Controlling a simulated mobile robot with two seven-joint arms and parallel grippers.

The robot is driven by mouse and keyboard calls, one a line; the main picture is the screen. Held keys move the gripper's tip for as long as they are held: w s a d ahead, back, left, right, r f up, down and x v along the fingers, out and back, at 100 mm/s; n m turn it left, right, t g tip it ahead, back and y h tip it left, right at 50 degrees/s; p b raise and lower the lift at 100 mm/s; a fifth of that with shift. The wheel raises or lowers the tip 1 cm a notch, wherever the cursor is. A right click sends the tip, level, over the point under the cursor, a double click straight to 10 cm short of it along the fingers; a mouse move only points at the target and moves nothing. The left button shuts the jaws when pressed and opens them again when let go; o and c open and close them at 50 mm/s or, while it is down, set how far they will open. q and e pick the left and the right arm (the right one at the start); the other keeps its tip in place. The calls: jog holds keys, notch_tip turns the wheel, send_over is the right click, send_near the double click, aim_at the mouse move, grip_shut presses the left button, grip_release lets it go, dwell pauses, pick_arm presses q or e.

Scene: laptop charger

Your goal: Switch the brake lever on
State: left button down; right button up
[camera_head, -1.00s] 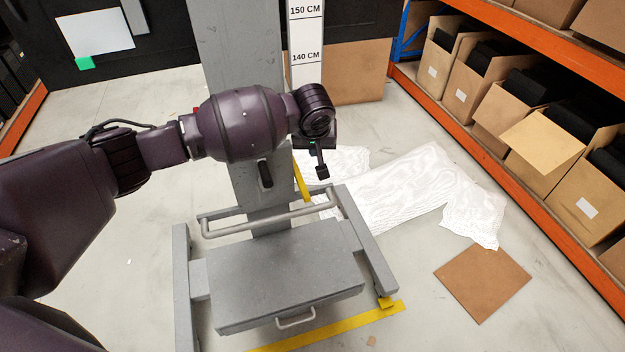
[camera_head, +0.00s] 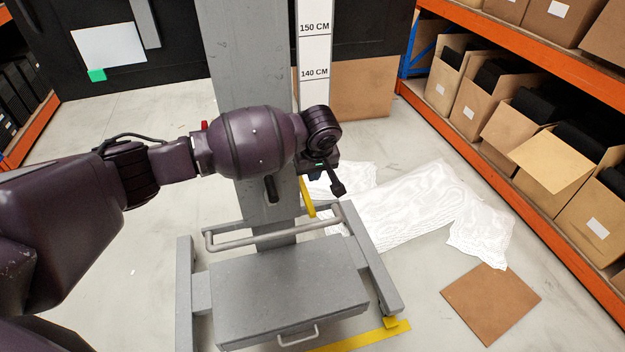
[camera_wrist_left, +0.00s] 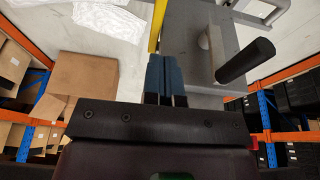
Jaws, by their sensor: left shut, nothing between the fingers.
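A lever with a black grip (camera_head: 271,188) sticks out from the front of the grey column (camera_head: 240,60). It also shows in the left wrist view, where the black grip (camera_wrist_left: 245,61) stands on a grey mount right of the fingers. I cannot tell for sure that this is the brake lever. My left gripper (camera_head: 337,188) is right of the column, apart from the black grip. In the left wrist view its fingers (camera_wrist_left: 166,72) are together with nothing between them. My left wrist hides part of the column. My right gripper is out of view.
A yellow bar (camera_head: 307,197) stands beside the column, near my left gripper. A grey rail (camera_head: 275,232) and grey platform (camera_head: 290,295) are below. White sheets (camera_head: 410,205) and a brown cardboard piece (camera_head: 490,303) lie on the floor. Shelves with boxes (camera_head: 510,125) line the right.

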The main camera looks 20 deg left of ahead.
aim_at(310, 203)
pick_arm(q)
jog(key=b+x, duration=0.1)
jog(key=x, duration=0.2)
jog(key=b+x, duration=0.1)
jog(key=x, duration=0.3)
jog(key=b+x, duration=0.1)
jog(key=x, duration=0.3)
jog(key=shift+s+d+f, duration=0.25)
jog(key=shift+s+f, duration=0.05)
jog(key=shift+f, duration=0.1)
jog(key=shift+f+b, duration=0.4)
jog(key=shift+f, duration=0.05)
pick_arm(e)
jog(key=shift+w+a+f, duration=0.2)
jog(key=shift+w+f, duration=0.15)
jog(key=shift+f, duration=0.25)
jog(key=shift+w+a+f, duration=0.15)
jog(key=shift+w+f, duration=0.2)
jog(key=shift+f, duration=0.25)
